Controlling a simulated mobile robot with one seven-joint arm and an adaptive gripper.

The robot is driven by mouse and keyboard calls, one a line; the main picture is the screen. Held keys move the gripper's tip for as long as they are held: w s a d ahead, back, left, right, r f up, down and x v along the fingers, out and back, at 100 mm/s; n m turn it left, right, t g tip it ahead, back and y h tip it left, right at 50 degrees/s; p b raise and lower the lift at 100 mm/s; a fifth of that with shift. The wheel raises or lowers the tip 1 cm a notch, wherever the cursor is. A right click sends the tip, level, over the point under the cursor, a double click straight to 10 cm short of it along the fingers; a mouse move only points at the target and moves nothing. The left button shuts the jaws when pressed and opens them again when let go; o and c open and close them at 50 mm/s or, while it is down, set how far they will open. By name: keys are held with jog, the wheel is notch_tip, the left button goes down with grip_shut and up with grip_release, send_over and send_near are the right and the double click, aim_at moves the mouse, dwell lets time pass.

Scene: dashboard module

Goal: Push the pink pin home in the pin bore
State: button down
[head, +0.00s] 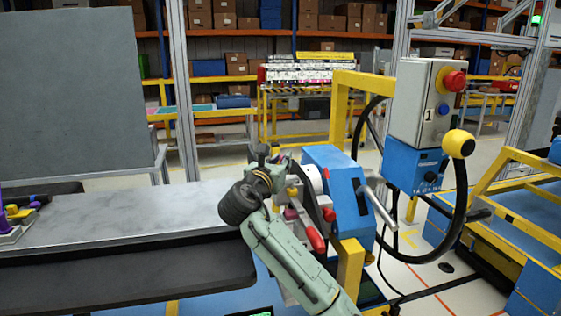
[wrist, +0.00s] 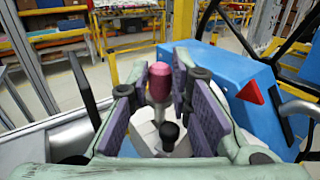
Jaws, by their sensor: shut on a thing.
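The pink pin (wrist: 159,80) stands upright between the purple-padded fingers of my gripper (wrist: 160,95) in the wrist view. My gripper is shut on it. A pale part shows directly below the pink top, and a dark round knob (wrist: 169,130) stands nearer the camera. In the head view my gripper (head: 277,160) is beside the blue dashboard module (head: 343,192), at its left. A small magenta patch (head: 291,213) shows below my gripper; I cannot tell whether it is the pin. The pin bore is not clearly visible, and the pin's lower end is hidden.
A red-handled lever (head: 316,238) and a grey handle (head: 377,212) stick out near the module. A control box (head: 424,105) with a red button stands behind at the right, with a black cable. The grey bench (head: 130,218) to the left is largely clear.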

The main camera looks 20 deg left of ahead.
jog(key=shift+f, duration=0.5)
jog(key=c, duration=1.4)
grip_release()
jog(key=shift+f, duration=0.1)
notch_tip(320, 180, up, 10)
